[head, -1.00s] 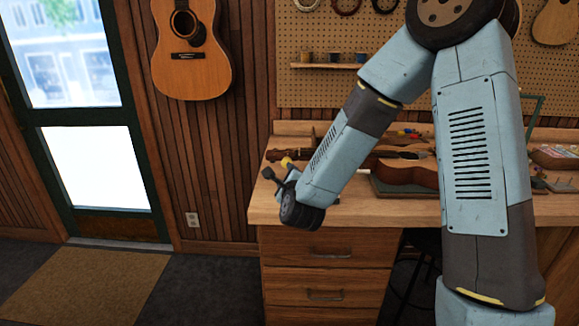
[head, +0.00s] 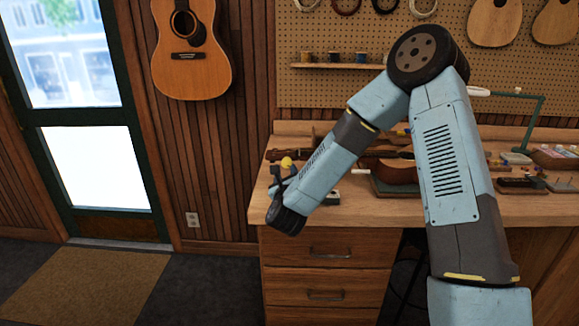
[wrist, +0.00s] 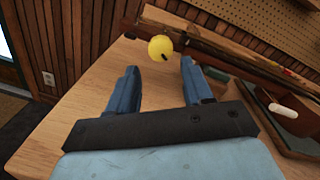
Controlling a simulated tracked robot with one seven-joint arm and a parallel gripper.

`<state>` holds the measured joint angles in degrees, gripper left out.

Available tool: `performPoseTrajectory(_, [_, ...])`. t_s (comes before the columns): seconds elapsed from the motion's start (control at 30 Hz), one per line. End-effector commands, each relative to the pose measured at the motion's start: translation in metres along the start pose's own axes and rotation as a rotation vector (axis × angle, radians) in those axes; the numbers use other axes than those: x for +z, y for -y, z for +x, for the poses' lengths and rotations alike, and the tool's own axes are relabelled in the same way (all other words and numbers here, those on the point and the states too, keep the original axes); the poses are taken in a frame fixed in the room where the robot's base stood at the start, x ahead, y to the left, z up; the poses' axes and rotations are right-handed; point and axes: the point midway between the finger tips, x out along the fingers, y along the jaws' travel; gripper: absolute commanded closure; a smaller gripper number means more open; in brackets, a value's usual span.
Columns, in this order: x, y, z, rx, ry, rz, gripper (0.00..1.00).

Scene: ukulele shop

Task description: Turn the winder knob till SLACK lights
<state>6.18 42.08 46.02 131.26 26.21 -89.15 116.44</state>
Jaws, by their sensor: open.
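A round yellow knob (wrist: 161,48) with a small black mark shows in the wrist view, just beyond my fingertips and between their lines. It also shows in the head view (head: 287,162), above the left end of the workbench. My gripper (wrist: 160,66) is open and empty, with a finger to either side below the knob; I see no contact. In the head view my gripper (head: 277,177) is at the bench's left end, partly hidden by my wrist. I cannot make out the winder's body or any SLACK light.
The wooden workbench (head: 350,212) has bare top around my fingers. A long wooden neck (wrist: 215,45) lies behind the knob. A ukulele body (head: 397,171) rests on a green mat further right.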

Motion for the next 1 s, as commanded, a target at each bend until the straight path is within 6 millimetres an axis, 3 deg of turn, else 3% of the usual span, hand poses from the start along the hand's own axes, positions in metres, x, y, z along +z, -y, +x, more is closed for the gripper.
performPoseTrajectory(0.2, [-0.001, 0.0, 0.038, -0.001, -0.001, 0.001, 0.5])
performPoseTrajectory(0.4, [0.0, 0.001, 0.062, -0.001, 0.0, 0.0, 0.5])
performPoseTrajectory(0.87, [-0.001, 0.001, 0.073, 0.0, -0.001, -0.001, 0.5])
performPoseTrajectory(1.0, [-0.001, 0.001, 0.073, 0.0, -0.001, -0.001, 0.62])
